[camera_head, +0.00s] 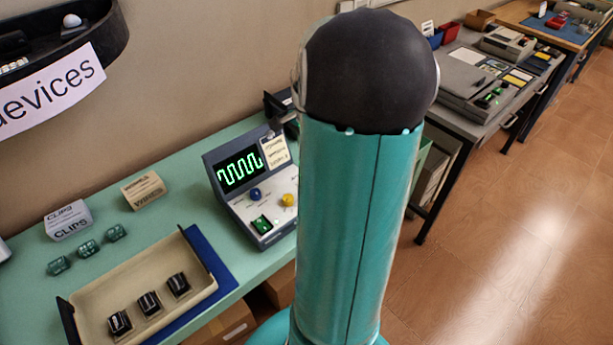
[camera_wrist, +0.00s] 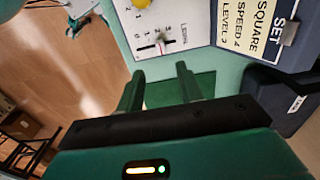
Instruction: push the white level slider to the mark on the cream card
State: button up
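The grey-white device panel (camera_wrist: 175,15) fills the top middle of the wrist view. Its level slider (camera_wrist: 161,46) sits in a dark slot beside small printed marks and a "LEVEL" label; the mark numbers are too small to read surely. My arm hides the slider there.
A yellow knob (camera_head: 288,200), a blue knob (camera_head: 255,194) and a green switch (camera_head: 262,225) are on the panel. A beige tray (camera_head: 95,292) with black parts lies left on the green bench. A dark box (camera_wrist: 285,100) is right in the wrist view.

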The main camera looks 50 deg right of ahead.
notch_tip(320, 180, down, 10)
jog(key=shift+w+r, duration=0.15)
grip_shut()
